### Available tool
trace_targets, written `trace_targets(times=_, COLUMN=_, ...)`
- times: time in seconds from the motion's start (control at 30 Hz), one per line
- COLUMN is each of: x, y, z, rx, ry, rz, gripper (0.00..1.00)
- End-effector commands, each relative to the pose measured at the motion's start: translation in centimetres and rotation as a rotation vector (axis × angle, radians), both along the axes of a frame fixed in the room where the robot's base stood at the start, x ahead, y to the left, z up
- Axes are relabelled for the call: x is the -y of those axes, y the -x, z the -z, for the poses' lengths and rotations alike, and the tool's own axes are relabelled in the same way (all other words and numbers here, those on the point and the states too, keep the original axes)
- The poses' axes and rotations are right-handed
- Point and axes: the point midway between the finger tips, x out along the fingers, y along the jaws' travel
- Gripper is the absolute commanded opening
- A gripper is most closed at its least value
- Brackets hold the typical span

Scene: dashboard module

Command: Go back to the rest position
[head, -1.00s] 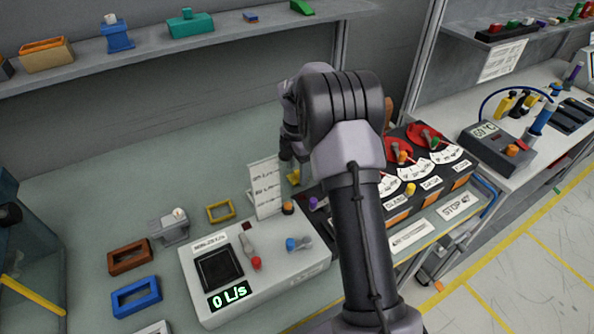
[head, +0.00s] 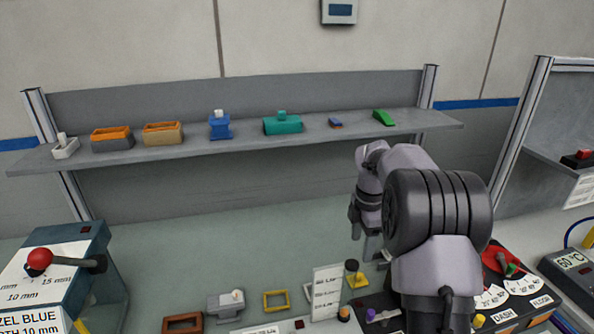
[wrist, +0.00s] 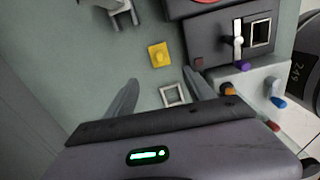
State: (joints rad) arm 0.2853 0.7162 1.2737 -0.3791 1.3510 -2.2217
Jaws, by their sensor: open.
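My gripper (wrist: 162,98) shows in the wrist view with its two fingers spread apart and nothing between them. In the head view my gripper (head: 362,228) hangs at the end of my raised arm, above the back part of the bench. Below the fingers in the wrist view are a small frame (wrist: 163,96) and a yellow piece (wrist: 158,54) on the bench, both apart from the gripper. My arm covers part of the bench and the dial panel in the head view.
A shelf (head: 180,150) with several coloured parts runs along the back. A blue unit with a red-knobbed lever (head: 40,259) stands at the left. A white label stand (head: 327,292), a yellow frame (head: 276,300) and a black dial panel (head: 528,283) are on the bench. Its back left area is clear.

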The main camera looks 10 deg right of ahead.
Motion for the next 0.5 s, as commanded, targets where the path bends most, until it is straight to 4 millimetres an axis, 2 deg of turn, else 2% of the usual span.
trace_targets(times=0.07, x=-2.2, y=1.1, z=-4.0, rx=0.057, ry=-0.006, rz=0.133, gripper=0.62)
trace_targets(times=0.1, x=-3.8, y=2.2, z=-6.6, rx=0.097, ry=-0.018, rz=0.247, gripper=0.62)
trace_targets(times=0.17, x=-6.6, y=4.8, z=-10.5, rx=0.164, ry=-0.056, rz=0.449, gripper=0.62)
trace_targets(times=0.2, x=-8.5, y=6.9, z=-12.7, rx=0.205, ry=-0.093, rz=0.595, gripper=0.62)
trace_targets(times=0.27, x=-11.1, y=10.4, z=-15.4, rx=0.257, ry=-0.163, rz=0.809, gripper=0.62)
trace_targets(times=0.3, x=-12.7, y=12.8, z=-16.7, rx=0.285, ry=-0.219, rz=0.947, gripper=0.62)
trace_targets(times=0.4, x=-15.8, y=18.7, z=-18.3, rx=0.319, ry=-0.372, rz=1.265, gripper=0.62)
trace_targets(times=0.5, x=-17.9, y=23.4, z=-18.2, rx=0.311, ry=-0.525, rz=1.523, gripper=0.62)
